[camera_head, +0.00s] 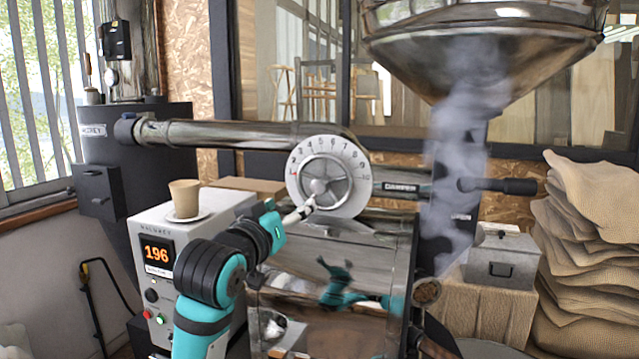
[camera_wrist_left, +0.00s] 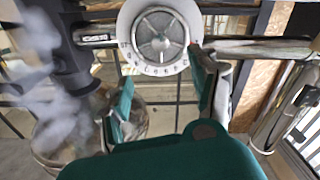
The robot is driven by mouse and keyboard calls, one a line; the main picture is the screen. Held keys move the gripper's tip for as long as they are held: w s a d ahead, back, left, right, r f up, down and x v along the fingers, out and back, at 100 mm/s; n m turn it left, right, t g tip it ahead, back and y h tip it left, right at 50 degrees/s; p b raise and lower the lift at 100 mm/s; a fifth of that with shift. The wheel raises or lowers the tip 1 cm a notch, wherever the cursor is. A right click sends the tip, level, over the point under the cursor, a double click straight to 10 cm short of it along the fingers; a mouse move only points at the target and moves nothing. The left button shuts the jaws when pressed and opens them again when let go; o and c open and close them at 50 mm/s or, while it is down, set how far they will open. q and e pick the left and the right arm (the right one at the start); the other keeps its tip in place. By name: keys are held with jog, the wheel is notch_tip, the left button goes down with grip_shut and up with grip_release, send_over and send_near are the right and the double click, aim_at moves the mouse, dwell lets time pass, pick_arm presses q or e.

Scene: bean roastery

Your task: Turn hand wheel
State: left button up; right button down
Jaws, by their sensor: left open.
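The hand wheel (camera_head: 325,184) is a silver, spoked wheel with a central hub, set in a round white dial (camera_head: 358,165) with numbers. It faces me on the roaster's front. In the left wrist view the wheel (camera_wrist_left: 160,38) is at the top centre, beyond my fingers. My left gripper (camera_head: 298,214) is in front of the dial's lower left edge and covers a little of it. In the left wrist view my left gripper (camera_wrist_left: 160,66) is open, with its teal fingers apart and nothing between them. Contact with the wheel cannot be told. My right gripper is not in view.
A horizontal pipe (camera_head: 230,133) runs left of the dial. A cup (camera_head: 184,198) stands on the controller box (camera_head: 155,240) showing 196. Sacks (camera_head: 590,240) are piled at right.

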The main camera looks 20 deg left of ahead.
aim_at(318, 187)
pick_arm(q)
jog(key=w+p, duration=0.1)
jog(key=w, duration=0.4)
jog(key=w+p, duration=0.2)
jog(key=w, duration=0.4)
jog(key=w+p, duration=0.2)
jog(key=w, duration=0.3)
jog(key=shift+w+d, duration=0.2)
jog(key=shift+d, duration=0.1)
jog(key=shift+w+p, duration=0.4)
jog(key=shift+w, duration=0.1)
jog(key=shift+c, duration=0.4)
grip_shut()
